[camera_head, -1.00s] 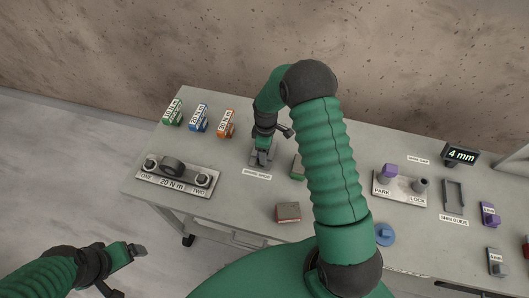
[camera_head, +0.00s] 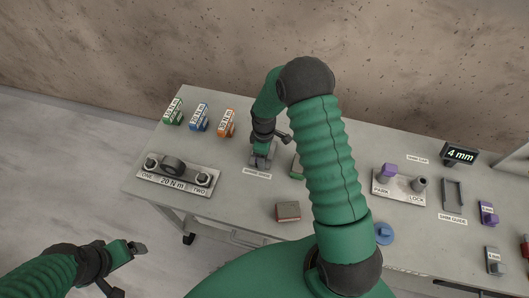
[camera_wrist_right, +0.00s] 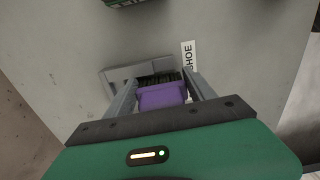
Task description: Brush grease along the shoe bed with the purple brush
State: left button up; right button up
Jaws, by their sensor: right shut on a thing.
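My right gripper (camera_wrist_right: 160,92) is shut on the purple brush (camera_wrist_right: 162,96), whose purple block sits between the fingers in the right wrist view. Its dark bristles meet the grey shoe bed (camera_wrist_right: 122,74); I cannot tell whether they press on it. In the head view my right gripper (camera_head: 261,150) is down over the shoe bed (camera_head: 258,163), just behind its label, and hides the brush and most of the bed. My left gripper (camera_head: 138,248) hangs empty off the table's left front; its finger gap is unclear.
A plate marked 20 N m (camera_head: 178,182) lies left of the bed, with green, blue and orange labelled blocks (camera_head: 198,119) behind it. A red-brown block (camera_head: 288,211) lies in front. My right arm hides part of the table. The PARK/LOCK plate (camera_head: 399,190) is at right.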

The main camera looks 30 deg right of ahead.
notch_tip(320, 180, up, 9)
jog(key=p, duration=0.7)
jog(key=shift+r, duration=0.1)
